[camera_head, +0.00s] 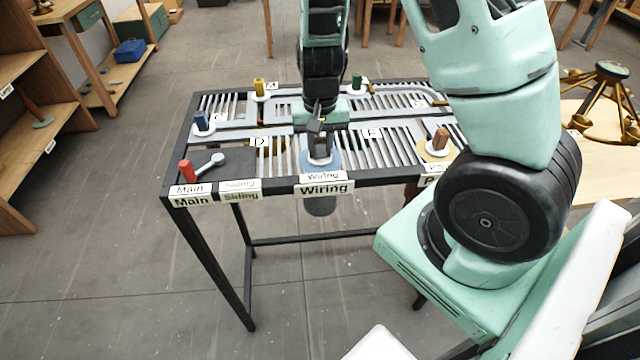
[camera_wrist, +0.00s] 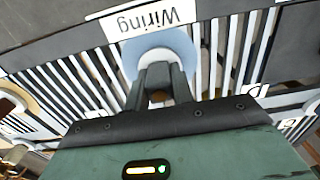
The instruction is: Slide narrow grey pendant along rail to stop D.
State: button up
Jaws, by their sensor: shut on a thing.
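The grey pendant's dark grey shade (camera_head: 320,207) hangs below the rail table's front edge, under the Wiring sign. Its top knob stands in a pale blue disc (camera_head: 333,165) on the slotted top, near the Wiring label; the disc also shows in the wrist view (camera_wrist: 182,42). My gripper (camera_head: 319,148) points down over this disc and is shut on the knob, which its fingers (camera_wrist: 160,88) mostly hide. The stop D label (camera_head: 260,141) lies left of my gripper in the head view, and to the right in the wrist view (camera_wrist: 257,91).
A red handle (camera_head: 187,171) stands at the front left corner, by the Main sign. Blue (camera_head: 201,121), yellow (camera_head: 259,88), green (camera_head: 356,82) and brown (camera_head: 440,140) knobs stand on other discs. The E label (camera_head: 372,133) is right of my gripper. No knob stands beside D.

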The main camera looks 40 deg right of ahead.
jog(key=w+d+p, duration=0.1)
jog(key=w+d, duration=0.6)
jog(key=w, duration=0.4)
jog(key=shift+w+d, duration=0.15)
jog(key=shift+d, duration=0.2)
jog(key=shift+a, duration=0.1)
jog(key=w+a+p, duration=0.3)
jog(key=w+a, duration=0.4)
jog(key=a, duration=0.4)
jog(key=shift+w+a, duration=0.3)
jog(key=shift+w, duration=0.1)
jog(key=o, duration=1)
notch_tip(320, 180, up, 17)
jog(key=b, duration=0.5)
jog(key=shift+r, duration=0.2)
